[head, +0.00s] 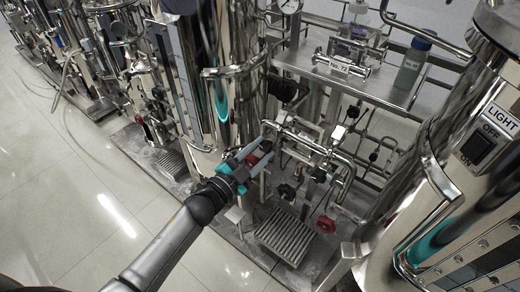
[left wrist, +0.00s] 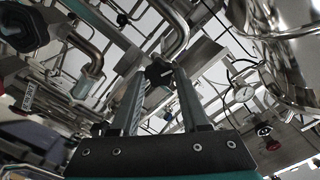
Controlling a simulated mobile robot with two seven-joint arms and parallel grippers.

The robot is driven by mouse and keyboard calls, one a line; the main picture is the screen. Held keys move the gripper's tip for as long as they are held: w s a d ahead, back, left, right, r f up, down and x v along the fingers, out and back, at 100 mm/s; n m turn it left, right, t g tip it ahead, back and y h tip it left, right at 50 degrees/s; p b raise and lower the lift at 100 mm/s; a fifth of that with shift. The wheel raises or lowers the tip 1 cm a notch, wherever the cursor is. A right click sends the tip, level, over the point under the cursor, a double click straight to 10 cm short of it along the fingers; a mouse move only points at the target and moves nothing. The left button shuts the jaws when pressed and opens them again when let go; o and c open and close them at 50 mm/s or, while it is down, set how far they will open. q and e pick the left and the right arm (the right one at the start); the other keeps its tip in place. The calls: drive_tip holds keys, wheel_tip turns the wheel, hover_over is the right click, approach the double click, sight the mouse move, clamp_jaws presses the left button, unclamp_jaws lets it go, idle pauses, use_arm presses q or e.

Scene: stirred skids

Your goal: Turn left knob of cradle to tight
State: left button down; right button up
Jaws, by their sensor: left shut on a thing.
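The cradle (head: 305,146) is a shiny metal pipe frame in the middle of the head view. My left gripper (head: 259,147) reaches in from the lower left to the left end of the cradle. It is shut on a small black knob (head: 266,146), the left knob. The same knob shows in the left wrist view (left wrist: 158,73), between the two fingertips of my left gripper (left wrist: 158,78). The fingers hide part of the knob, and I cannot read its turn angle. My right gripper is not in view.
A red knob (head: 326,224) and black knobs (head: 287,192) sit low by a ribbed grey plate (head: 287,237). A tall steel tank (head: 440,180) stands at right. A shelf with a bottle (head: 413,60) is behind. The tiled floor (head: 90,190) at left is clear.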

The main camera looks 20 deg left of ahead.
use_arm(q)
drive_tip(key=shift+d+m, duration=0.1)
drive_tip(key=shift+m, duration=0.9)
drive_tip(key=shift+f+m, duration=0.1)
drive_tip(key=shift+m, duration=0.8)
drive_tip(key=m, duration=0.2)
drive_tip(key=shift+m+b, duration=0.3)
drive_tip(key=shift+m, duration=0.1)
drive_tip(key=shift+f+m, duration=0.1)
drive_tip(key=shift+m, duration=0.8)
drive_tip(key=m+b, duration=0.1)
drive_tip(key=m, duration=0.2)
drive_tip(key=shift+f+m+b, duration=0.1)
drive_tip(key=shift+m+b, duration=0.35)
drive_tip(key=shift+m, duration=1.05)
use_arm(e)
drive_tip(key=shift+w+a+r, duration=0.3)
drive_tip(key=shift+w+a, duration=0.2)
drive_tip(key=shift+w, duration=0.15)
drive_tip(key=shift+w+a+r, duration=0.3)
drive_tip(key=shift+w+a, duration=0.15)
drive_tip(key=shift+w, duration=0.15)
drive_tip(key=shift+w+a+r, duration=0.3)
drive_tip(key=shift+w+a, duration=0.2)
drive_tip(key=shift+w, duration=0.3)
